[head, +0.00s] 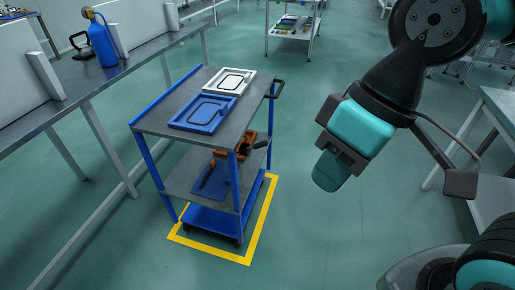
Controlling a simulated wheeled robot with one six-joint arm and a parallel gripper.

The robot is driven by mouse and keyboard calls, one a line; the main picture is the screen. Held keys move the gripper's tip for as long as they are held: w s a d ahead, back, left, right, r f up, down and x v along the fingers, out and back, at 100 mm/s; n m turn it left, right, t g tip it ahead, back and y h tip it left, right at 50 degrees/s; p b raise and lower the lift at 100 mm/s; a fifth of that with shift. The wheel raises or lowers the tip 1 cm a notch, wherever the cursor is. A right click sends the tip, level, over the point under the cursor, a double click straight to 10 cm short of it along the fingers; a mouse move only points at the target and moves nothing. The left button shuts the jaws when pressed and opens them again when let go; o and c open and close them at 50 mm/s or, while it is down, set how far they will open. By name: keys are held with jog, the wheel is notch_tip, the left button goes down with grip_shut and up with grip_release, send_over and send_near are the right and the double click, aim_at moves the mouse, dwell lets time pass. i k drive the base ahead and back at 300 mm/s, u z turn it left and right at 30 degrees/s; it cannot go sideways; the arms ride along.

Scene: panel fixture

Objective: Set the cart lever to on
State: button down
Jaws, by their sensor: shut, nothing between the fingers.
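The blue and grey cart (188,186) stands left of centre inside a yellow floor outline. On its top shelf lie a white framed panel (247,75) and a blue framed panel (187,122), both with dark outlines. A dark handle (276,86) sticks out at the cart's right end. I cannot make out a lever on the cart for certain, nor any on or off setting.
The cart's lower shelf holds a blue mat (209,183) and an orange and black tool (250,143). A long bench (125,68) with a blue bottle (103,45) runs along the left. A table (500,105) stands at the right. Floor between cart and right table is clear.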

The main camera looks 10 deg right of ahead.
aim_at(262, 144)
jog(key=z, duration=1.45)
jog(key=k, duration=1)
jog(key=u, duration=1.6)
jog(key=i, duration=0.5)
